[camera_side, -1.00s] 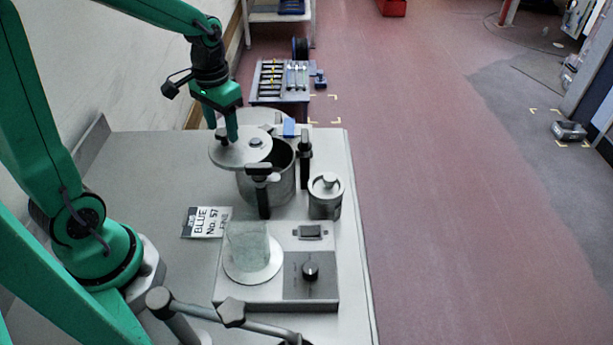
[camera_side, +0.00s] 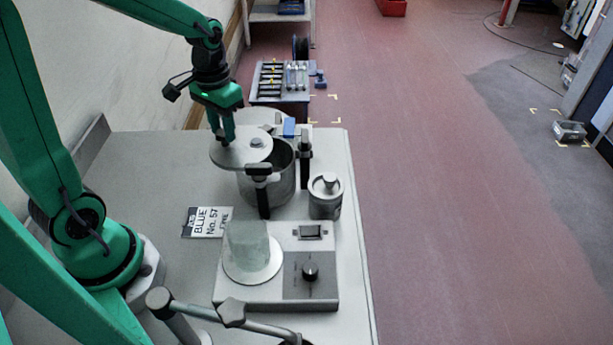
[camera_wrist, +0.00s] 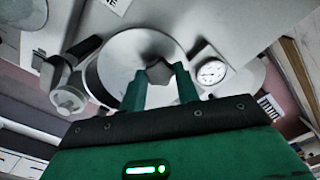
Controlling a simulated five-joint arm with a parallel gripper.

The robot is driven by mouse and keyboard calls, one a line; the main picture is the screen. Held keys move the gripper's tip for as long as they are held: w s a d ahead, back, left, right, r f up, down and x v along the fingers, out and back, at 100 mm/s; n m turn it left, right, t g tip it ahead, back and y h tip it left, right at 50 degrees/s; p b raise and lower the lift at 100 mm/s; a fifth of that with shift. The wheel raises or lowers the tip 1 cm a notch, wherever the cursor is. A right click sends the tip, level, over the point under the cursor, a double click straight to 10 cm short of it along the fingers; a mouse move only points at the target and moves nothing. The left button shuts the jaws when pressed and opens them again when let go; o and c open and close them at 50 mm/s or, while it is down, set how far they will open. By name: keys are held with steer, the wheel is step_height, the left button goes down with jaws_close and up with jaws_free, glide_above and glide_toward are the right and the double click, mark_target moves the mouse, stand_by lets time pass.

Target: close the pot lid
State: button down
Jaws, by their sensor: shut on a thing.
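The pot lid (camera_side: 240,156) is a flat grey disc with a small round fitting on its upper face. It lies over the left part of the steel pot (camera_side: 282,185), offset to the left, and the pot's dark inside shows at right. I cannot tell whether the lid touches the rim. My gripper (camera_side: 223,142) is above the lid, shut on it near its left part. In the wrist view the fingertips (camera_wrist: 160,80) close about a grey knob in front of the pale lid disc (camera_wrist: 125,62). The fingers hide part of the knob.
A lidded canister (camera_side: 326,200) stands right of the pot. Dark upright handles (camera_side: 262,195) stand close to the pot. A hotplate unit (camera_side: 290,285) with a glass vessel and a label card (camera_side: 207,222) lie nearer. A round gauge (camera_wrist: 212,72) shows in the wrist view.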

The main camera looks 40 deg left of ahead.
mark_target(250, 156)
steer(key=shift+d+n, duration=1.75)
steer(key=shift+n, duration=0.05)
steer(key=shift+w+d+n, duration=0.3)
steer(key=shift+d+n, duration=0.55)
steer(key=shift+n, duration=0.2)
steer(key=shift+w+d+n, duration=0.3)
steer(key=shift+d+n, duration=0.55)
steer(key=shift+n, duration=0.2)
steer(key=c, duration=1)
jaws_free()
steer(key=shift+c, duration=0.2)
step_height(250, 156, up, 8)
